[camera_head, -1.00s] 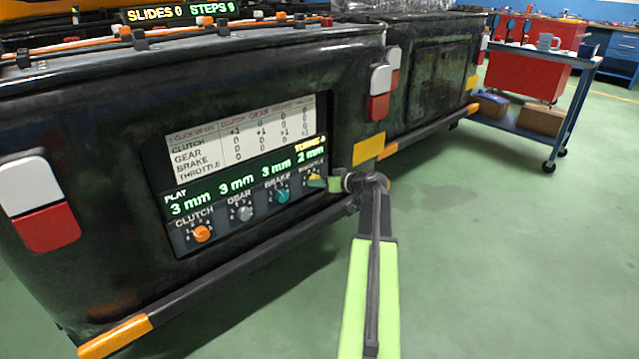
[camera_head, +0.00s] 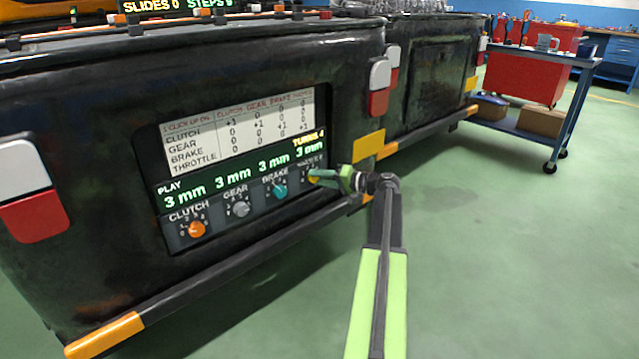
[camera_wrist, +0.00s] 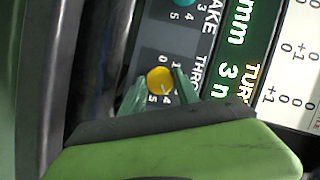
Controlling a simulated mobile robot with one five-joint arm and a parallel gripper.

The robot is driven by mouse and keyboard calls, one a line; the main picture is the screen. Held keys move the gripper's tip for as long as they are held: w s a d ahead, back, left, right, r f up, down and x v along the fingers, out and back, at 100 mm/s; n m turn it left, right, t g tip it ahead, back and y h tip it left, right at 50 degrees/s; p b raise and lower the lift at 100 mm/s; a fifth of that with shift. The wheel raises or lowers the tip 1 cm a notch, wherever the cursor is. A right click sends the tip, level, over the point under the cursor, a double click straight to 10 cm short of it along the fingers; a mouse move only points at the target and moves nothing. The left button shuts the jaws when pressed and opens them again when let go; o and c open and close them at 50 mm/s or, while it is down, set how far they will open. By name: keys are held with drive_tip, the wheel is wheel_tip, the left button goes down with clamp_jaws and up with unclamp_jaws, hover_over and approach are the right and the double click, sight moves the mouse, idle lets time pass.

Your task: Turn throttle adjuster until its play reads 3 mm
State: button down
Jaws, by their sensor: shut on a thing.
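The yellow throttle adjuster (camera_wrist: 160,81) is the rightmost knob on the panel, and its yellow also shows in the head view (camera_head: 313,178). My gripper (camera_head: 322,176) reaches it from the right. In the wrist view my gripper's green fingers (camera_wrist: 160,90) stand on either side of the knob and are shut on it. The panel's play display (camera_head: 240,178) reads 3 mm for clutch, gear, brake and throttle. The knob's pointer is hard to read.
The orange clutch knob (camera_head: 196,229), grey gear knob (camera_head: 240,209) and teal brake knob (camera_head: 279,191) sit left of the throttle. A black bumper bar (camera_head: 260,232) runs below the panel. A blue cart (camera_head: 545,138) stands at the back right. The green floor at right is clear.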

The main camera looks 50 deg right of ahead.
drive_tip(key=shift+f+m+b, duration=0.15)
drive_tip(key=shift+m+b, duration=0.2)
drive_tip(key=shift+m, duration=0.15)
idle(0.3)
drive_tip(key=c, duration=0.9)
unclamp_jaws()
drive_tip(key=p+v, duration=0.2)
drive_tip(key=v, duration=1.5)
drive_tip(key=shift+s+d+f, duration=0.25)
drive_tip(key=shift+d+f, duration=0.05)
